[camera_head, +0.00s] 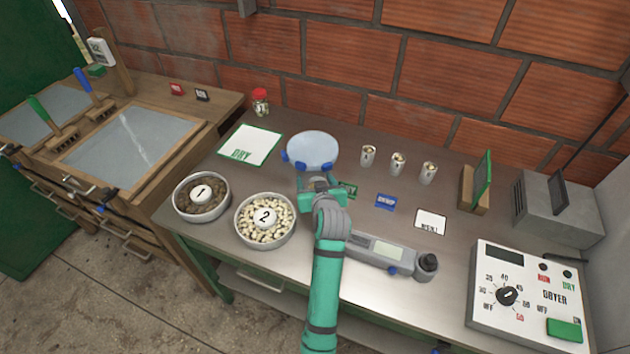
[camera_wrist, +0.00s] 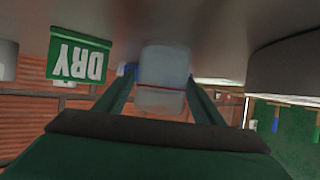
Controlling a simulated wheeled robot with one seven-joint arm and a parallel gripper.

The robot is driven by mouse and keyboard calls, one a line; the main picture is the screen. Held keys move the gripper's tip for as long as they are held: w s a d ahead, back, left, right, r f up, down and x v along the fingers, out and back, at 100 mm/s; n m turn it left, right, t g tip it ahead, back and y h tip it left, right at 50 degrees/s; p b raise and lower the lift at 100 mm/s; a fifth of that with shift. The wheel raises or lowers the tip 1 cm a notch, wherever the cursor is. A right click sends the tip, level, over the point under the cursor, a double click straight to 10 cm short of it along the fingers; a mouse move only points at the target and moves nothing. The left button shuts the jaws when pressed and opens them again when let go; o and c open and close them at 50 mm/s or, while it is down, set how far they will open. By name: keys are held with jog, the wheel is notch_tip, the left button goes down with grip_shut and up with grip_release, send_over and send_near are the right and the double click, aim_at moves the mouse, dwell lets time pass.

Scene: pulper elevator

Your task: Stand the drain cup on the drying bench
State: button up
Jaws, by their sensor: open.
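In the wrist view, which is upside down, a pale translucent body (camera_wrist: 163,78) appears straight ahead between my fingers. My gripper (camera_head: 318,183) is open, low over the bench, just in front of this vessel. I cannot tell whether the fingers touch it. A white card marked DRY (camera_head: 252,145) lies to its left. A small green DRY sign (camera_wrist: 80,57) stands beside my gripper.
Bowls marked 1 (camera_head: 200,212) and 2 (camera_head: 252,238) stand left of my arm. Small metal cups (camera_head: 398,164) stand at the back right. A grey instrument (camera_head: 375,250) lies right of my arm. A dryer control box (camera_head: 525,300) is at the right. A red-lidded jar (camera_head: 260,105) stands at the back.

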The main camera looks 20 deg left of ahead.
jog(key=v, duration=1.1)
jog(key=shift+s+d, duration=0.1)
jog(key=shift+s, duration=0.1)
jog(key=shift+s+d+r, duration=0.1)
jog(key=shift+s, duration=0.15)
jog(key=shift+s, duration=0.1)
